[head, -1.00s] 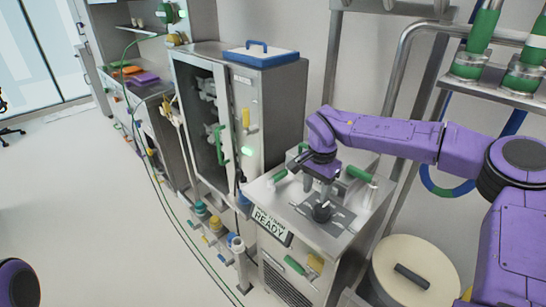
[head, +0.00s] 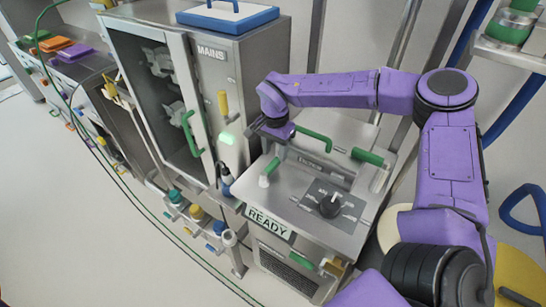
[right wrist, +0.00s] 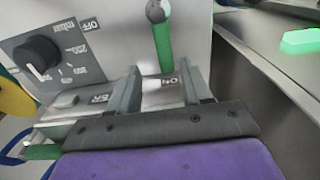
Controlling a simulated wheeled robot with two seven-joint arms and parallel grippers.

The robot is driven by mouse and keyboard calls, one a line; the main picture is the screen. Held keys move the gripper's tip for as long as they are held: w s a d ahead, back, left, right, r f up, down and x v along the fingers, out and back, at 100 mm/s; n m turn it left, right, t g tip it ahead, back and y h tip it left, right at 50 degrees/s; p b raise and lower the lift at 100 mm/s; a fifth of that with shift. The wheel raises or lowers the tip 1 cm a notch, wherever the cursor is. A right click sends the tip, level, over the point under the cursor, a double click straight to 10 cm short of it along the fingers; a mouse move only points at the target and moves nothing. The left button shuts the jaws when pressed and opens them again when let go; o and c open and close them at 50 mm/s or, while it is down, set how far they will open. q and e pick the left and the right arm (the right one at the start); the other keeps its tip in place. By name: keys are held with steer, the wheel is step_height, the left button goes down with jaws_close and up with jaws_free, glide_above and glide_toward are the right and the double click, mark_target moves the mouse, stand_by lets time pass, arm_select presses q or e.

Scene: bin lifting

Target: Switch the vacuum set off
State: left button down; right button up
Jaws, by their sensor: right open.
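The vacuum set is a grey metal cabinet with a READY sign (head: 268,224) on its front edge. On its sloping top are a black dial knob (head: 330,204) and a green lever (head: 272,168) with a pale end at the left. My right gripper (head: 270,128) is above the far left of the top, near this lever. The right wrist view shows my right gripper (right wrist: 160,88) open and empty. The green lever (right wrist: 164,45) stands beyond its fingers, apart from them as far as I can tell. ON and OFF labels and the knob (right wrist: 37,57) show there. My left gripper is out of view.
A tall MAINS cabinet (head: 230,90) with a lit green lamp (head: 227,138) stands just left of the set. Pipes and a cream round lid stand at the right. Floor at the left is open.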

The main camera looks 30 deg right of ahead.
mark_target(273, 163)
steer(key=f, duration=0.3)
steer(key=w+f, duration=0.1)
steer(key=f, duration=0.1)
steer(key=shift+f+p, duration=0.2)
steer(key=shift+p, duration=0.1)
steer(key=shift+s, duration=0.25)
steer(key=shift+c, duration=0.3)
steer(key=shift+w, duration=0.1)
jaws_close()
